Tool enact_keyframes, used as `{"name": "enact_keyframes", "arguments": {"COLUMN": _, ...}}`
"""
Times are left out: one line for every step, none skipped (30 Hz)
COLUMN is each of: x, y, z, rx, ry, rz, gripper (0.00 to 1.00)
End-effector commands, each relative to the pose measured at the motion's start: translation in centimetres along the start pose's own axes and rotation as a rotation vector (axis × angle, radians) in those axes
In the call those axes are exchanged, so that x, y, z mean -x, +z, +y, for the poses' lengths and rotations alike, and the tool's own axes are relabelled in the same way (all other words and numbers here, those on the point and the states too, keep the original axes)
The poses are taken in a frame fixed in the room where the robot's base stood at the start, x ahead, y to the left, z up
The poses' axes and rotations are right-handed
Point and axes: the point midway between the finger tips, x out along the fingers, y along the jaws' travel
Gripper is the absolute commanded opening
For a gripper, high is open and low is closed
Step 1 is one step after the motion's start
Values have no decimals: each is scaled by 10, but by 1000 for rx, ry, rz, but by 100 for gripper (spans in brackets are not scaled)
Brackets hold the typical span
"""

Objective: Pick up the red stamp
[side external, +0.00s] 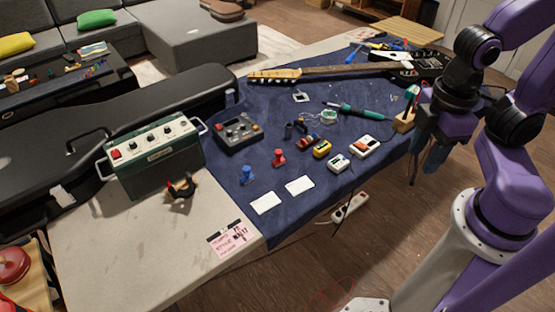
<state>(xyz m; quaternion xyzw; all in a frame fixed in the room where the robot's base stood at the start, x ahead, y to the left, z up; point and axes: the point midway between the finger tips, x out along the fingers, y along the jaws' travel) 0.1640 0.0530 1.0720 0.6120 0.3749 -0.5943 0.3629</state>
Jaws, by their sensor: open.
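The red stamp (279,158) stands upright on the dark blue cloth (225,195), near the middle of the table. A blue stamp (247,174) stands to its left and nearer the front. Two white cards (299,186) lie on the cloth in front of the stamps. My gripper (424,172) hangs off the right edge of the table, fingers pointing down, well to the right of the red stamp. It is open, and I see nothing between its fingers.
Several small yellow, red and white devices (321,149) sit right of the red stamp. A grey pedal box (239,132) is behind it. A soldering iron (356,111) and guitar (345,69) lie farther back. A green amplifier (155,155) stands left. The cloth's front is mostly clear.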

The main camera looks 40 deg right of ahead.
Motion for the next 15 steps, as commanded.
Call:
{"name": "enact_keyframes", "arguments": {"x": 0, "y": 0, "z": 0, "rx": 0, "ry": 0, "rz": 0, "gripper": 43}}
{"name": "enact_keyframes", "arguments": {"x": 0, "y": 0, "z": 0, "rx": 0, "ry": 0, "rz": 0, "gripper": 43}}
{"name": "enact_keyframes", "arguments": {"x": 0, "y": 0, "z": 0, "rx": 0, "ry": 0, "rz": 0, "gripper": 43}}
{"name": "enact_keyframes", "arguments": {"x": 0, "y": 0, "z": 0, "rx": 0, "ry": 0, "rz": 0, "gripper": 43}}
{"name": "enact_keyframes", "arguments": {"x": 0, "y": 0, "z": 0, "rx": 0, "ry": 0, "rz": 0, "gripper": 43}}
{"name": "enact_keyframes", "arguments": {"x": 0, "y": 0, "z": 0, "rx": 0, "ry": 0, "rz": 0, "gripper": 43}}
{"name": "enact_keyframes", "arguments": {"x": 0, "y": 0, "z": 0, "rx": 0, "ry": 0, "rz": 0, "gripper": 43}}
{"name": "enact_keyframes", "arguments": {"x": 0, "y": 0, "z": 0, "rx": 0, "ry": 0, "rz": 0, "gripper": 43}}
{"name": "enact_keyframes", "arguments": {"x": 0, "y": 0, "z": 0, "rx": 0, "ry": 0, "rz": 0, "gripper": 46}}
{"name": "enact_keyframes", "arguments": {"x": 0, "y": 0, "z": 0, "rx": 0, "ry": 0, "rz": 0, "gripper": 55}}
{"name": "enact_keyframes", "arguments": {"x": 0, "y": 0, "z": 0, "rx": 0, "ry": 0, "rz": 0, "gripper": 55}}
{"name": "enact_keyframes", "arguments": {"x": 0, "y": 0, "z": 0, "rx": 0, "ry": 0, "rz": 0, "gripper": 55}}
{"name": "enact_keyframes", "arguments": {"x": 0, "y": 0, "z": 0, "rx": 0, "ry": 0, "rz": 0, "gripper": 55}}
{"name": "enact_keyframes", "arguments": {"x": 0, "y": 0, "z": 0, "rx": 0, "ry": 0, "rz": 0, "gripper": 55}}
{"name": "enact_keyframes", "arguments": {"x": 0, "y": 0, "z": 0, "rx": 0, "ry": 0, "rz": 0, "gripper": 55}}
